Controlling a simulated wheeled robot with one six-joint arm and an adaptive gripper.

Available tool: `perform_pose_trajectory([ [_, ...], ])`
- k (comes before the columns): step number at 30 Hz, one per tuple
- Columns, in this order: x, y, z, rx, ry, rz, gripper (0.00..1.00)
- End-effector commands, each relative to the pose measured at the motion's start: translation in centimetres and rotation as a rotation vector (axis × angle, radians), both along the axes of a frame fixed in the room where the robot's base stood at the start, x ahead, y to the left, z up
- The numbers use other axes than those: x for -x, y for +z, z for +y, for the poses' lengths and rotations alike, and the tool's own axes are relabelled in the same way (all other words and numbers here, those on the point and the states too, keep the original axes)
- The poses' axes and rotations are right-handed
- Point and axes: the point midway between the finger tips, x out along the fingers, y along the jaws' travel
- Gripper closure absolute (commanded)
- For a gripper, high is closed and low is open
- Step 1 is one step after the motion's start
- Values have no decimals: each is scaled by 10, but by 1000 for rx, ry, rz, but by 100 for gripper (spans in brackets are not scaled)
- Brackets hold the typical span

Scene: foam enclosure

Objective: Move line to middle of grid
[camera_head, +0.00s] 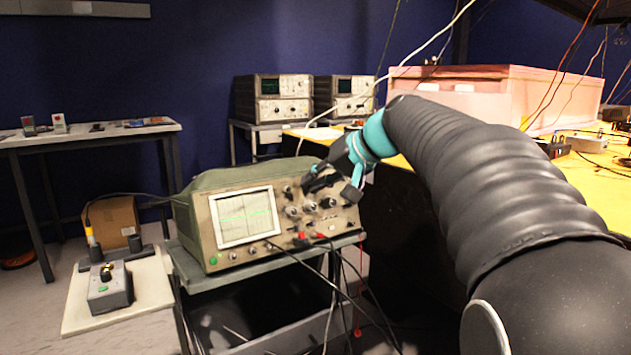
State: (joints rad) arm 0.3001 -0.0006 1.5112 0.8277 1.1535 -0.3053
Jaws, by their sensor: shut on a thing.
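The oscilloscope (190,215) is a green-grey box with a beige front panel, standing on a cart. Its lit screen (245,232) shows a grid with a thin, faint green line (246,214) running across it, close to mid-height; its exact offset from the centre is hard to tell. Several knobs sit right of the screen, including one at the lower left (292,212). My gripper (309,184) reaches in from the right and is shut on a knob at the upper part of the panel. The fingers mostly hide that knob.
Red and black plugs (302,236) with dark cables hang from the panel's lower edge. A small grey control box (109,288) stands on a low stand at left. Yellow table (590,172) with a pink foam enclosure (470,90) lies right, behind my arm.

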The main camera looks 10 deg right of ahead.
Motion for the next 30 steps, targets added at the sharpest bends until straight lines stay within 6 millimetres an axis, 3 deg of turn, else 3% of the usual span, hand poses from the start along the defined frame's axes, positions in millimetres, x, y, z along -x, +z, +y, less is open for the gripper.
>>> perform_pose_trajectory([
  [4,0,-1,1,0,2,2,100],
  [5,0,-1,1,1,2,2,84],
  [6,0,-1,1,1,2,1,74],
  [8,0,-1,0,1,2,1,61],
  [20,4,4,-4,1,-1,-1,61],
  [30,41,40,-35,3,-3,-2,61],
])
